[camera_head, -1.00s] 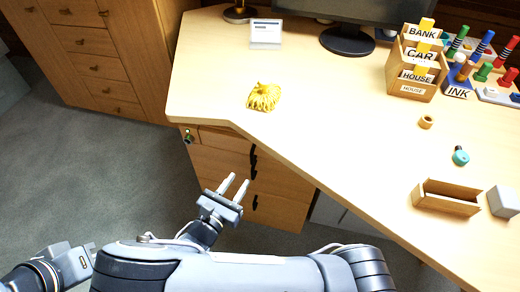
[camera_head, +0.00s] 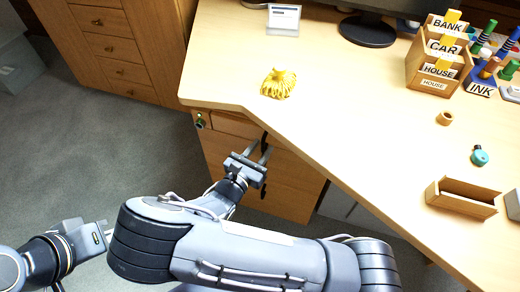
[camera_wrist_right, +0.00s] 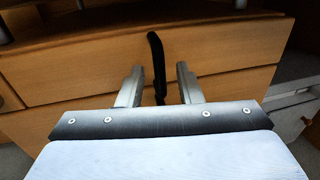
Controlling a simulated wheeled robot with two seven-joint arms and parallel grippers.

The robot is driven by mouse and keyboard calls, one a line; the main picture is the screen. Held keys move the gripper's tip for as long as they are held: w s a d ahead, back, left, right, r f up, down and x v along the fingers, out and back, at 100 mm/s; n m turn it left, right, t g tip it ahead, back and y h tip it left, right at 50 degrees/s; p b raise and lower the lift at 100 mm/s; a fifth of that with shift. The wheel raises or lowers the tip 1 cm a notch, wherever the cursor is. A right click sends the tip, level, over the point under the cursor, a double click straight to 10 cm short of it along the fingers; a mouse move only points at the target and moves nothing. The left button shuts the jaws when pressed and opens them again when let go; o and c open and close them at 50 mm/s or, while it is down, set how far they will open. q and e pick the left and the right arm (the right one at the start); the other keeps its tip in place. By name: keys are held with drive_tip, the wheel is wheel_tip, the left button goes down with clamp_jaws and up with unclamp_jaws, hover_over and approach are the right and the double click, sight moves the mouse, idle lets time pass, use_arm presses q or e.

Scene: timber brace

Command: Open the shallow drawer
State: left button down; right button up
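The wooden drawer unit under the desk has a shallow top drawer (camera_head: 232,125) with deeper fronts below. A dark handle (camera_head: 264,140) shows at the top drawer, partly behind my right gripper (camera_head: 260,153). In the right wrist view, my right gripper (camera_wrist_right: 159,84) is open, its two fingers on either side of a black upright handle (camera_wrist_right: 154,50). Gaps show between handle and fingers; I cannot tell how deep the handle sits between them. The drawer fronts look closed. My left gripper (camera_head: 98,238) is low at the left, far from the drawers; its fingers are unclear.
The desk top (camera_head: 350,130) overhangs the drawers. On it are a yellow crumpled object (camera_head: 278,84), a wooden letter holder (camera_head: 435,65) and a small open wooden box (camera_head: 462,198). Another drawer cabinet (camera_head: 112,50) stands at the back left. The floor between is clear.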

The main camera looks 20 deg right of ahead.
clamp_jaws()
